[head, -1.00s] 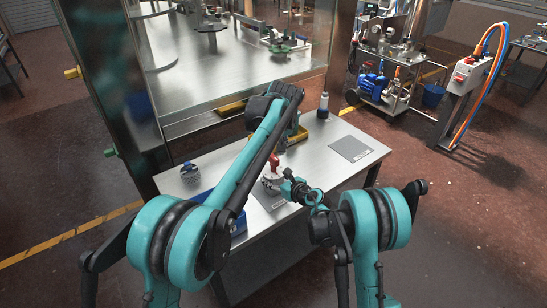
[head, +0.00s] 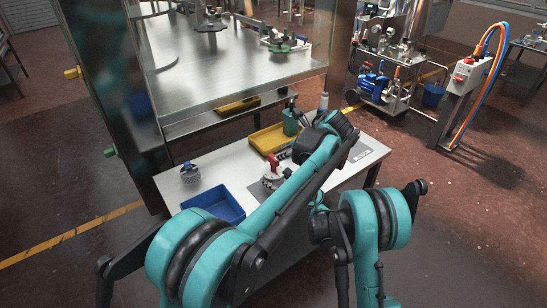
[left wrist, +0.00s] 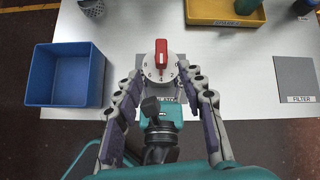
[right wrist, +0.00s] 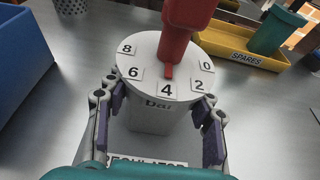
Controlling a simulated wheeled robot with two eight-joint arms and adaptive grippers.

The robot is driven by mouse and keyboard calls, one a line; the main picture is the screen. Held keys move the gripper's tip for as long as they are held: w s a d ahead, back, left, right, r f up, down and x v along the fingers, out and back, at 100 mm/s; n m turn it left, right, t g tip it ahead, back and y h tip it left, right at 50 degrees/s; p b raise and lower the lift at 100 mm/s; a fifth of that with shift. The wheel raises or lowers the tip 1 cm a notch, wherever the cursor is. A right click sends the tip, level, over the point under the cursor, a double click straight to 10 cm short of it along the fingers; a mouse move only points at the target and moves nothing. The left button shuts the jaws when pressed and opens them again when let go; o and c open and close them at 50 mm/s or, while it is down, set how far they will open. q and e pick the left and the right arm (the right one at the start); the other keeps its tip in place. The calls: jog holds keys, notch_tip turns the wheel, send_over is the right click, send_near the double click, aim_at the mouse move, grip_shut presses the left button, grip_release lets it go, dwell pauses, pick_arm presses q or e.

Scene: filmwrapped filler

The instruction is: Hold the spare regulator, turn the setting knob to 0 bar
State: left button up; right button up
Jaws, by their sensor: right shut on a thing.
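The regulator (head: 271,183) stands upright on the table, a pale body with a white dial on top, also in the right wrist view (right wrist: 150,118). Its red setting knob (right wrist: 185,22) points at the 4 on the scale, which reads 8, 6, 4, 2, 0 bar. My right gripper (right wrist: 160,103) is shut on the regulator body, with one finger on each side below the dial. My left gripper (left wrist: 165,82) is open and empty, fingers spread, facing the dial and red knob (left wrist: 161,56) from a distance. In the head view my left arm hides much of my right gripper.
A blue bin (left wrist: 64,76) is left of the regulator, with a grey perforated cup (head: 190,177) behind it. A grey FILTER mat (left wrist: 297,78) lies at the right, near a bottle (head: 323,102).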

pick_arm(q)
jog(key=w+a+f, duration=0.1)
jog(key=w+f, duration=0.1)
jog(key=w+a+f+m, duration=0.1)
jog(key=w+a+f, duration=0.1)
jog(key=f, duration=0.1)
jog(key=w+a+f+m, duration=0.1)
jog(key=w+f, duration=0.1)
jog(key=f, duration=0.1)
jog(key=shift+w+a, duration=0.25)
jog(key=shift+w, duration=0.1)
grip_shut()
